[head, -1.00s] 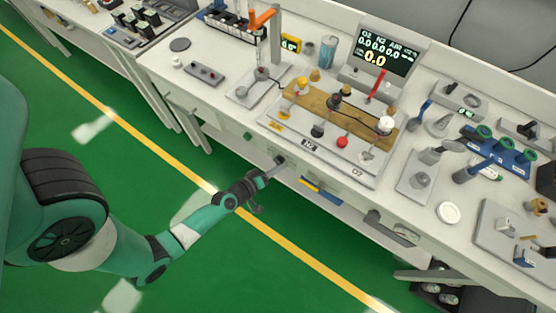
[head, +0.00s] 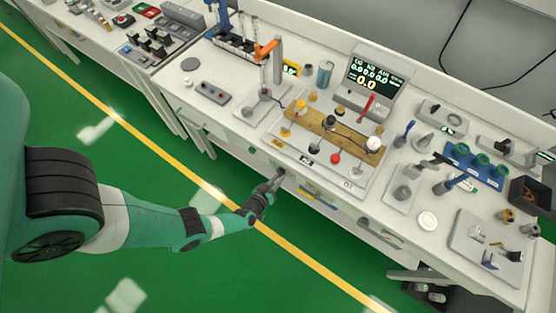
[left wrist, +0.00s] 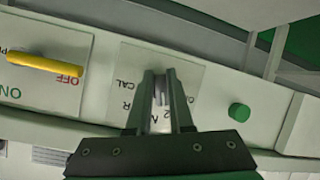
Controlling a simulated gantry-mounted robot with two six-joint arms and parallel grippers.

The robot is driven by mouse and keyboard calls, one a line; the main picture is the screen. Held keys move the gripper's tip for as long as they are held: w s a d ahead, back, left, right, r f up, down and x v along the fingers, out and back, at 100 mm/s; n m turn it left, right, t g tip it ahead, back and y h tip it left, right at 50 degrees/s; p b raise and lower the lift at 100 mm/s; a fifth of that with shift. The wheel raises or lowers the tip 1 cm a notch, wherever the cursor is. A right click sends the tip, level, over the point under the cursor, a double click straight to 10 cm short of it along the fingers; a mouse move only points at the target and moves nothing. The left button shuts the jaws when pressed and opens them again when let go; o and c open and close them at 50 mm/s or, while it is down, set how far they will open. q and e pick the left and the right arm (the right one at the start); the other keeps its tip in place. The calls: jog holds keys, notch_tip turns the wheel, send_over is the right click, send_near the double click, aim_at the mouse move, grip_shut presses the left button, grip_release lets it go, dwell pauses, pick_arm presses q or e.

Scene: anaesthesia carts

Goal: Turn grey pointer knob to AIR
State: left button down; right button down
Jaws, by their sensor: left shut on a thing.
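The grey pointer knob (left wrist: 159,87) is on a pale square plate (left wrist: 185,68) on the front panel. Black letters on the plate include CAL, and part of the other lettering is hidden by the fingers. My left gripper (left wrist: 161,80) is shut on the knob, one finger on each side. Most of the knob is hidden, and I cannot tell exactly which label it points to. In the head view my left gripper (head: 279,174) reaches the bench's front face, where the knob is too small to read. My right gripper is not in view.
In the left wrist view a yellow lever (left wrist: 42,63) with ON and OFF labels is left of the plate, and a green button (left wrist: 239,112) is right of it. Above, the bench top holds a wooden manifold board (head: 335,133) and a display (head: 375,77). Green floor lies in front.

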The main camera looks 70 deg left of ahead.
pick_arm(q)
jog(key=shift+a+m+g+y+b, duration=0.15)
jog(key=shift+m+g+y+b, duration=0.3)
jog(key=shift+m+y+b, duration=1.3)
jog(key=shift+a+m+g+y+b, duration=0.15)
jog(key=shift+m+g+y+b, duration=0.3)
jog(key=shift+m+y+b, duration=1.3)
jog(key=shift+r+m+h+p, duration=0.1)
jog(key=shift+m+h+p, duration=0.25)
jog(key=shift+m+h, duration=0.3)
jog(key=c, duration=0.8)
grip_release()
jog(key=shift+s, duration=0.15)
